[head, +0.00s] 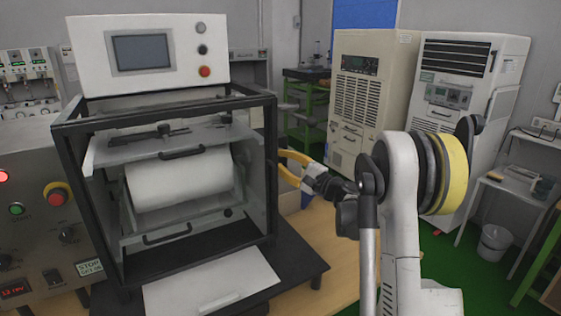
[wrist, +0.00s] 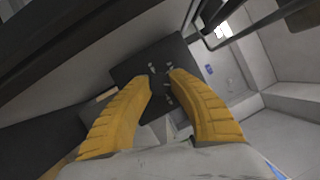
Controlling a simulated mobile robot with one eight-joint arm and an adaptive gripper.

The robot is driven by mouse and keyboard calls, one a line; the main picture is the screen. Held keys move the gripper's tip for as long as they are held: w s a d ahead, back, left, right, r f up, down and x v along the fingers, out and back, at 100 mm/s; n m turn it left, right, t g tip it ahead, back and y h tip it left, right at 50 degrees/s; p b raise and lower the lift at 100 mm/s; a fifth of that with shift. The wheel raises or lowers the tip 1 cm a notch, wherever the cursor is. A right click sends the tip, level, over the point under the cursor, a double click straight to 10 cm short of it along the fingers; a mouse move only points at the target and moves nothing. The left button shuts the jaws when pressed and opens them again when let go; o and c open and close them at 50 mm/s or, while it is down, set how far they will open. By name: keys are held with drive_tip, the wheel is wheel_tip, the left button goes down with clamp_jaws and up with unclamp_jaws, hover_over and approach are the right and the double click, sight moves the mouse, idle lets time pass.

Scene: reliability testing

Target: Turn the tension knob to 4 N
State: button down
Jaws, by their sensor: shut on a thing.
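The machine (head: 270,110) is a black-framed box holding a white roll (head: 180,180). My gripper (head: 281,163) reaches its right side with yellow fingers, coming from the right. In the wrist view, my gripper (wrist: 161,80) has its two fingertips close together over a dark square plate (wrist: 128,72) with small white marks. The fingers are shut on a small dark thing between them at the plate's middle, which looks like the tension knob (wrist: 159,76). The knob is mostly hidden by the fingertips. Its pointer and the scale figures are too small to read. In the head view the knob is hidden.
A control box (head: 45,225) with lit buttons stands at the left. A display panel (head: 140,50) tops the machine. A white sheet (head: 210,288) lies in front. Two tall cabinets (head: 465,90) (head: 365,95) stand behind my arm. Black bars (wrist: 270,20) cross the wrist view's upper right.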

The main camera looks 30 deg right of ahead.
drive_tip(key=shift+a, duration=0.1)
drive_tip(key=c, duration=1.1)
unclamp_jaws()
drive_tip(key=shift+a, duration=0.1)
drive_tip(key=shift+c, duration=0.2)
drive_tip(key=shift+s+d, duration=0.2)
drive_tip(key=shift+d, duration=0.05)
drive_tip(key=v, duration=1.1)
drive_tip(key=shift+s, duration=0.25)
